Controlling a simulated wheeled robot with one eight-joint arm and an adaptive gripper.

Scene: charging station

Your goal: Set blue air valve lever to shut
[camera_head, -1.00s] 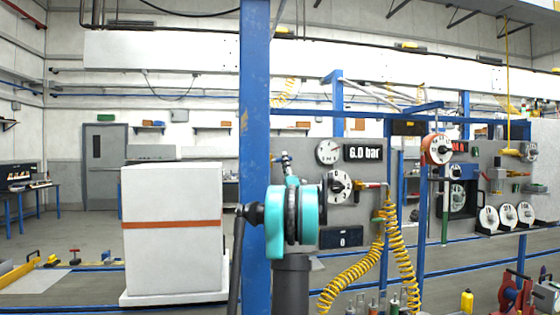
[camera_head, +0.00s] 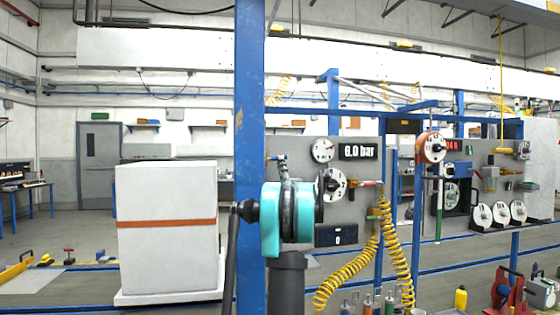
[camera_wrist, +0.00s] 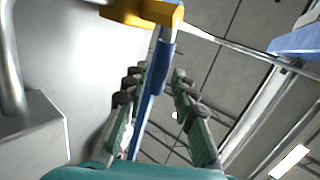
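In the wrist view, the lever (camera_wrist: 160,67) is a thin bar with a blue sleeve, below a yellow-orange fitting (camera_wrist: 148,12). In the head view, my teal and black arm covers part of the grey panel (camera_head: 352,210).
A blue post (camera_head: 250,100) stands close behind my arm. A dial knob (camera_head: 333,185) and a coiled yellow hose (camera_head: 403,262) are just right of it. A white cabinet (camera_head: 168,250) stands to the left. The wrist view shows a grey metal block (camera_wrist: 35,135) at left.

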